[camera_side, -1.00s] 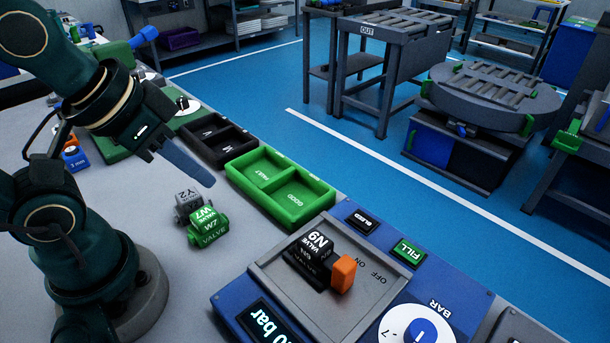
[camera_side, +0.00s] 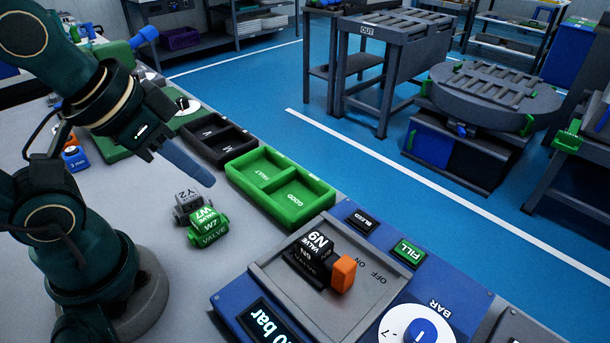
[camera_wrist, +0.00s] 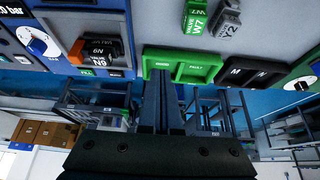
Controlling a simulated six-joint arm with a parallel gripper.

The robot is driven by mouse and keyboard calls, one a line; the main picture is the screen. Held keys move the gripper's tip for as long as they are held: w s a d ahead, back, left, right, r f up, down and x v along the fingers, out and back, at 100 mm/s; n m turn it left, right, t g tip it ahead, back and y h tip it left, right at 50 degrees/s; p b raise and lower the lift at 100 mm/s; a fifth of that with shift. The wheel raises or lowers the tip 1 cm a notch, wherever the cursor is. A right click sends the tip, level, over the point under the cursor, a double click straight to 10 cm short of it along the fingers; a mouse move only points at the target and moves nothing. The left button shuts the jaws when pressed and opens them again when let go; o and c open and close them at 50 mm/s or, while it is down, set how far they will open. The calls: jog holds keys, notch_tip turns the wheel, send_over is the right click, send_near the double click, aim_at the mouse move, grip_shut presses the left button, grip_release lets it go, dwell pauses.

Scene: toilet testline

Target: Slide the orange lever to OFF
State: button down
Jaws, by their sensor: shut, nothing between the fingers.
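The orange lever (camera_side: 343,274) stands on the grey plate of the blue test panel (camera_side: 233,307), beside the black valve N9 (camera_side: 318,246). The lever is nearer the ON mark than the OFF mark. In the wrist view the orange lever (camera_wrist: 77,51) is at the upper left, next to the valve. My gripper (camera_side: 208,182) is shut and empty, above the table near the green tray, well apart from the lever. In the wrist view its fingers (camera_wrist: 161,80) point toward the green tray.
A green tray (camera_side: 230,166) marked FAULT and GOOD lies between my gripper and the panel. A green valve W7 (camera_side: 208,228) and grey valve Y2 (camera_side: 187,203) stand on the table. BLEED (camera_side: 361,221) and FILL (camera_side: 408,251) buttons and a dial (camera_side: 392,325) flank the plate.

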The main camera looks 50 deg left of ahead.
jog(key=w+d+r+n+g+h, duration=0.2)
jog(key=d+n+g+h, duration=0.4)
jog(key=n, duration=0.5)
jog(key=n+h, duration=0.3)
jog(key=n, duration=0.4)
send_near(340, 260)
jog(key=v, duration=0.4)
jog(key=shift+a+f, duration=0.4)
jog(key=shift+f, duration=0.1)
jog(key=x, duration=1)
jog(key=shift+w+d+r, duration=0.1)
